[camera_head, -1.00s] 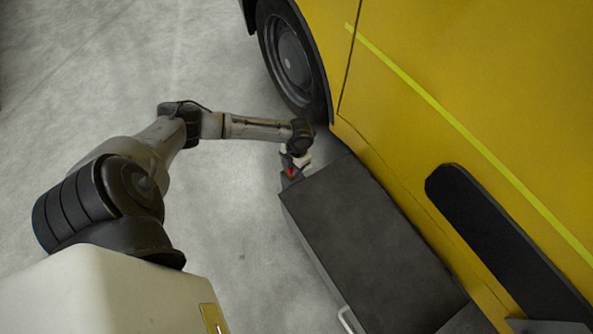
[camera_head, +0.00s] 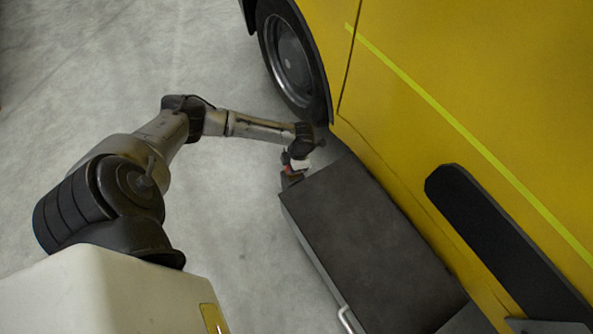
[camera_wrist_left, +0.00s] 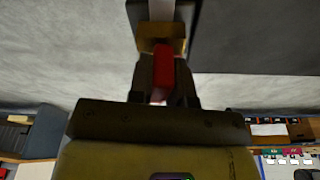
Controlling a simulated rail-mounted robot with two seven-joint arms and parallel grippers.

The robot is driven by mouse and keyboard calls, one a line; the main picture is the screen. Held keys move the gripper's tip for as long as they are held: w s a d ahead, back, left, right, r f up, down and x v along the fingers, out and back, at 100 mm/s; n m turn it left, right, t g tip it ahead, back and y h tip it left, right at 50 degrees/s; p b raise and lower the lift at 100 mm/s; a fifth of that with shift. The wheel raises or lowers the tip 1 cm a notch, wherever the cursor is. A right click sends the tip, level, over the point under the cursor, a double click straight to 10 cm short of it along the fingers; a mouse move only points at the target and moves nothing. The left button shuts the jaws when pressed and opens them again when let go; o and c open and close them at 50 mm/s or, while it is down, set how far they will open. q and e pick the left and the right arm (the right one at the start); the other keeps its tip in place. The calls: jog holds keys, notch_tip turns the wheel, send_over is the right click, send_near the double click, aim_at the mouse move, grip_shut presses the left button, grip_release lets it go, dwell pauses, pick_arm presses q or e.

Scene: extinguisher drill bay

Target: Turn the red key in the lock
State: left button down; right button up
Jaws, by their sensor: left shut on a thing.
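The red key (camera_wrist_left: 161,72) shows in the left wrist view between the dark fingers of my left gripper (camera_wrist_left: 164,90), which is shut on it. The key's far end meets a brass-coloured lock part (camera_wrist_left: 164,30) at the top of that view. The gripper hides most of the key and lock in that view. My right gripper is in neither view.
The dark box (camera_head: 365,240) stands against the yellow vehicle (camera_head: 480,90), with a light handle (camera_head: 346,320) on its side. A wheel (camera_head: 291,58) is just beyond my gripper. The grey floor on the left is clear.

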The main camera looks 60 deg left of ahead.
pick_arm(q)
jog(key=c, duration=1)
grip_release()
jog(key=shift+w+d+r+p, duration=0.1)
jog(key=shift+w+r+p, duration=0.35)
jog(key=shift+r+p, duration=1.3)
jog(key=shift+w+d+r+p, duration=0.1)
jog(key=shift+w+r+p, duration=0.5)
jog(key=shift+r, duration=2.15)
jog(key=shift+w+d+r+p, duration=0.1)
jog(key=shift+w+r+p, duration=0.2)
jog(key=shift+r+p, duration=1.5)
jog(key=shift+r+b, duration=0.45)
jog(key=shift+b, duration=0.1)
